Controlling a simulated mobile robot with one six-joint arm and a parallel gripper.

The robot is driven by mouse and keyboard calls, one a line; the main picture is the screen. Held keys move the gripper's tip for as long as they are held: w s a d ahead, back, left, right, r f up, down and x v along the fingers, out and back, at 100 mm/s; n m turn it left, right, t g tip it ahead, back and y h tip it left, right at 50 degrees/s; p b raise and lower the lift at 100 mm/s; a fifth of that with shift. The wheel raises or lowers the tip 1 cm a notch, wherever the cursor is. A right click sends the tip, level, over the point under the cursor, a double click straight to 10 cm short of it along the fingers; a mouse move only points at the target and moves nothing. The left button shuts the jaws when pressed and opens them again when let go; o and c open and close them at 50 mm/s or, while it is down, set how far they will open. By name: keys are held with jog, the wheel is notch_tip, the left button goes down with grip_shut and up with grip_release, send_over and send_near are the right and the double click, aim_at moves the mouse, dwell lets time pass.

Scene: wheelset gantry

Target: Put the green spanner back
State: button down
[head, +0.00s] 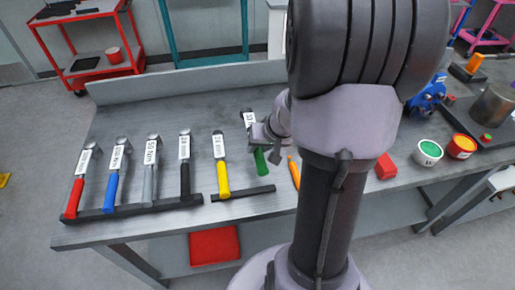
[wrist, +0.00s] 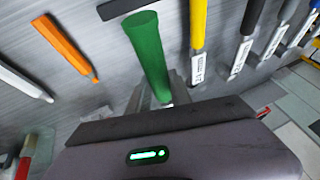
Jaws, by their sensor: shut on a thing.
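The green spanner has a green handle (head: 261,162) and a white label (head: 249,119). My gripper (head: 267,140) is shut on it at the bench, to the right of the yellow-handled spanner (head: 222,178). In the wrist view the green handle (wrist: 148,50) sticks out from between my jaws (wrist: 160,98), pointing away from the camera. A dark rail (head: 243,193) lies near the bench's front edge, just in front of the green handle. I cannot tell whether the spanner touches the bench or the rail. My arm hides part of the bench to the right.
Several other spanners, including a red-handled (head: 74,197) and a blue-handled one (head: 111,188), lie in a row on the left with handles at a longer rail (head: 130,210). An orange marker-like item (head: 294,172) lies close right. A red block (head: 385,167) and tins (head: 428,152) stand farther right.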

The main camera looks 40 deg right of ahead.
notch_tip(320, 180, down, 8)
jog(key=b, duration=0.8)
jog(key=shift+f+b, duration=0.35)
jog(key=shift+b, duration=0.25)
jog(key=c, duration=1.1)
grip_release()
jog(key=p+v, duration=0.8)
jog(key=v, duration=1)
jog(key=w+a+r+n+y+b, duration=0.1)
jog(key=w+a+r+n+b, duration=0.15)
jog(key=a, duration=1.15)
jog(key=s+a+r, duration=0.1)
jog(key=s+a, duration=0.2)
jog(key=a, duration=0.3)
jog(key=s+a+r+y, duration=0.1)
jog(key=s+a, duration=0.2)
jog(key=a, duration=0.4)
jog(key=shift+s+r, duration=0.15)
jog(key=shift+r, duration=0.2)
